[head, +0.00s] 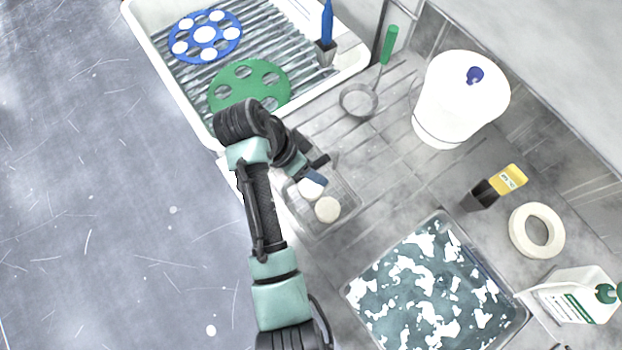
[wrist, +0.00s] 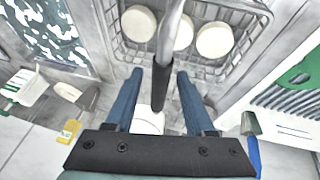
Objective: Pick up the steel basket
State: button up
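The steel basket (head: 345,205) is a wire mesh tray on the grey worktop, holding pale round discs (head: 327,209). In the wrist view the basket (wrist: 258,12) is at the top with several discs (wrist: 214,40). Its steel handle with a dark grip (wrist: 163,88) runs down between my fingers. My gripper (wrist: 160,75) is open, with a blue finger on each side of the handle and a visible gap on both sides. In the head view my gripper (head: 316,172) is over the basket and hides its far left part.
A white tray (head: 152,48) with blue and green carriers is at the upper left. A white bucket (head: 455,105), a strainer (head: 358,101), a yellow-topped block (head: 508,180), a white ring (head: 537,231), a bottle (head: 578,295) and a speckled bath (head: 350,292) surround the basket.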

grip_shut()
jog(key=shift+w+r, duration=0.1)
dwell(1.1)
